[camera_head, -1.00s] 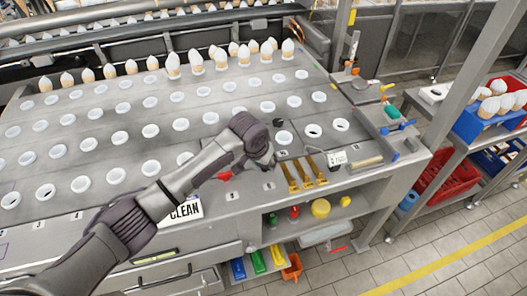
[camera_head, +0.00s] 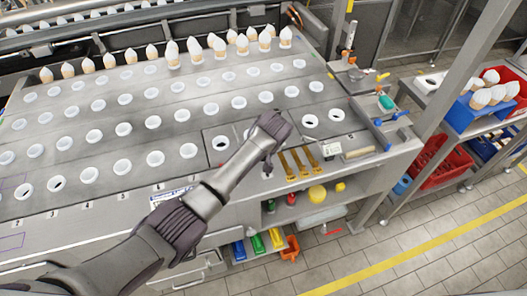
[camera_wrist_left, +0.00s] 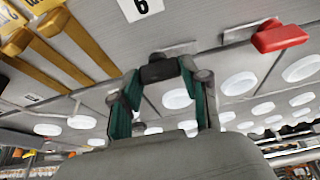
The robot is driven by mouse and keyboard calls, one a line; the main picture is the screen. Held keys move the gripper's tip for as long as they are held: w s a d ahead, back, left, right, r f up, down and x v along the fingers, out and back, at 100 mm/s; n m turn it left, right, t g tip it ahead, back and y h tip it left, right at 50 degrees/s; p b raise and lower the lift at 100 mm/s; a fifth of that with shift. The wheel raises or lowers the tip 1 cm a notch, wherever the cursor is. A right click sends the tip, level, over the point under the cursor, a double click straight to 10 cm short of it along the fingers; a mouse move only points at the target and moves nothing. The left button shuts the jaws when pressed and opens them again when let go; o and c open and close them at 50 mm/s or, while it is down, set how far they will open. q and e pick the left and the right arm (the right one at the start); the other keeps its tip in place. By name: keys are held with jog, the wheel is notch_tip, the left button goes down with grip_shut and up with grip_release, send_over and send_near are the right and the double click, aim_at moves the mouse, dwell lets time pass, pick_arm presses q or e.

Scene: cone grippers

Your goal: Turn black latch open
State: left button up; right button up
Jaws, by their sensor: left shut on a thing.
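The black latch (camera_wrist_left: 157,71) is a small dark block at the edge of the grey work surface. It sits between the fingertips of my left gripper (camera_wrist_left: 162,76), whose green-padded fingers are shut on it from both sides. The wrist view does not clearly show which way the latch is turned. In the head view my left gripper (camera_head: 268,165) is mostly hidden under its own wrist, near the front edge beside the brass bars, and the latch is hidden there. A red latch (camera_wrist_left: 280,37) lies apart, at the right of the wrist view. My right gripper is not in view.
Three brass bars (camera_head: 292,164) lie right beside my left gripper. Rows of white-rimmed holes (camera_head: 155,159) cover the table (camera_head: 70,135), with white cones (camera_head: 220,48) at the back. A shelf (camera_head: 330,200) below the front edge holds bottles and a yellow round thing.

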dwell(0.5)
pick_arm(q)
jog(key=o, duration=1.1)
jog(key=shift+o, duration=0.2)
jog(key=v, duration=1.2)
jog(key=shift+d, duration=0.2)
